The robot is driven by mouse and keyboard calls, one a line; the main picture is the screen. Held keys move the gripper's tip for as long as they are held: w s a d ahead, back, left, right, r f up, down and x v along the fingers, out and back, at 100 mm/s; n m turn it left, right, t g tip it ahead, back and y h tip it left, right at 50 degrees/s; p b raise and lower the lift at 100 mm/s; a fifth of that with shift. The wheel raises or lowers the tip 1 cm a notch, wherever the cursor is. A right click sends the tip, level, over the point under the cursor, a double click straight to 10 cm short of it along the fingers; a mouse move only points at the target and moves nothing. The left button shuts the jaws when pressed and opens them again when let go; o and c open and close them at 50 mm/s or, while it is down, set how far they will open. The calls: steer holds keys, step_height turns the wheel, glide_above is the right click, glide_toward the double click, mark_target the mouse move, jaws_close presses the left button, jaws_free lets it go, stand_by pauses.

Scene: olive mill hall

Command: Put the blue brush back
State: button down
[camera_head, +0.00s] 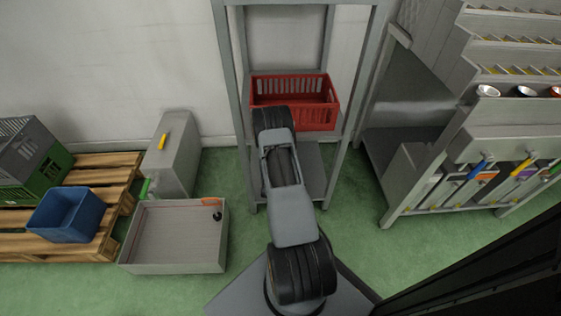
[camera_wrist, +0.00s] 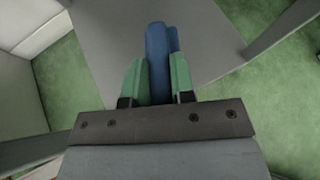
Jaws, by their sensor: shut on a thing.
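My gripper (camera_wrist: 156,82) shows in the wrist view with its green fingers shut on a blue thing, which looks like the handle of the blue brush (camera_wrist: 156,45). The handle points away from the fingers, over a grey surface (camera_wrist: 205,45). Any bristles are out of sight. In the head view my arm hides the gripper and what it holds. At the right, several tools with coloured handles sit in a grey rack (camera_head: 461,150); one handle there is blue (camera_head: 480,168).
A red crate (camera_head: 322,117) stands on a grey shelf frame (camera_head: 358,90) behind my arm. A grey open box (camera_head: 175,268) lies on the floor at left. Beyond it are a blue bin (camera_head: 65,226), a pallet (camera_head: 112,170) and a grey cabinet (camera_head: 172,165). Green floor is clear between.

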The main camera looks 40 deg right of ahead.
steer(key=b+x, duration=0.1)
steer(key=x, duration=0.2)
steer(key=w+b+x, duration=0.1)
steer(key=x, duration=0.2)
steer(key=w+a+b+x, duration=0.1)
steer(key=b+x, duration=0.1)
steer(key=x, duration=0.1)
steer(key=shift+w+d+f+b, duration=0.55)
steer(key=shift+d+f+b, duration=0.2)
steer(key=shift+f, duration=0.65)
steer(key=shift+w+d+f+b, duration=0.6)
steer(key=shift+f+b, duration=0.25)
steer(key=shift+f, duration=0.6)
steer(key=shift+w+d+f+b, duration=0.5)
steer(key=shift+d+f+b, duration=0.25)
steer(key=shift+f, duration=0.65)
steer(key=shift+f, duration=0.15)
steer(key=c, duration=1)
jaws_free()
steer(key=shift+o, duration=0.2)
